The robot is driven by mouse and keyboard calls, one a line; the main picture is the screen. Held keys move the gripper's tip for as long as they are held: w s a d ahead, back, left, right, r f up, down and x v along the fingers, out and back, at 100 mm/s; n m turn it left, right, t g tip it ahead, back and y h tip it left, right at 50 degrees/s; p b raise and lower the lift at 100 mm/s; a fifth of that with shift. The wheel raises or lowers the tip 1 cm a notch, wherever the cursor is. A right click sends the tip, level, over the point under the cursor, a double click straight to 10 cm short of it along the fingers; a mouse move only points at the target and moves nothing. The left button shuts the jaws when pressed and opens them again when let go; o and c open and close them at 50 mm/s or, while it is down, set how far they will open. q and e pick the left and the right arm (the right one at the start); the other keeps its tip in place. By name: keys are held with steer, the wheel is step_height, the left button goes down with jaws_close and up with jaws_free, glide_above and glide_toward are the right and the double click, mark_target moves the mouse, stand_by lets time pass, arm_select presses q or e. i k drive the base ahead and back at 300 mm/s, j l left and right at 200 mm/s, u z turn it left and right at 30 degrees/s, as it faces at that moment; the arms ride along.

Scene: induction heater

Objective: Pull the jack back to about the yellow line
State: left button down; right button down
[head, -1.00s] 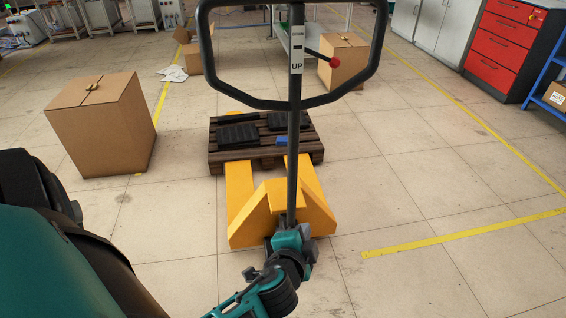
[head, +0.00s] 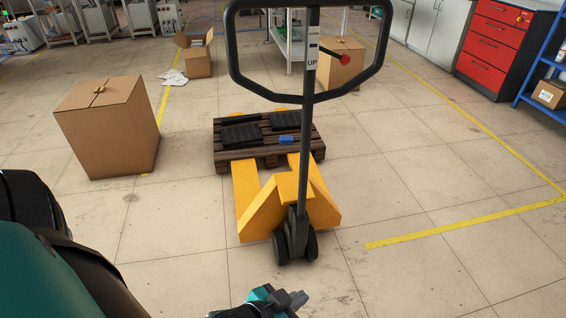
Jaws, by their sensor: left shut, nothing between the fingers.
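The yellow pallet jack (head: 262,214) stands on the tiled floor ahead, its forks under a dark wooden pallet (head: 270,160). Its dark handle pole (head: 306,150) rises to a large loop handle (head: 250,84) with a red-knobbed lever (head: 344,59). Its black wheels (head: 296,246) are in plain view. A yellow floor line (head: 465,224) runs to the right of the jack, a little in front of the pallet. My left gripper (head: 294,300) is at the bottom edge, nearer to me than the wheels, apart from the jack, shut and empty. My right gripper is out of view.
A large cardboard box (head: 108,130) stands left of the pallet. Smaller boxes (head: 197,58) and (head: 342,62) stand behind. A red drawer cabinet (head: 494,45) and a blue shelf are at the right. The floor around the jack's near end is clear.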

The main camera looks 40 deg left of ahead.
mark_target(284, 249)
steer(key=k+z, duration=0.15)
steer(key=z, duration=0.25)
steer(key=k+z, duration=0.15)
steer(key=z, duration=0.3)
steer(key=j+z, duration=0.1)
steer(key=z, duration=1.25)
steer(key=k+j, duration=0.25)
steer(key=j, duration=0.2)
steer(key=k+j, duration=0.25)
steer(key=j, duration=0.15)
steer(key=k+j, duration=0.25)
steer(key=j, duration=0.2)
steer(key=k+j, duration=0.25)
steer(key=j, duration=0.15)
steer(key=k+j, duration=0.25)
steer(key=j, duration=0.2)
steer(key=k+j, duration=0.25)
steer(key=j, duration=0.15)
steer(key=k+j, duration=0.25)
steer(key=j, duration=0.2)
steer(key=k+j, duration=0.25)
steer(key=j, duration=0.15)
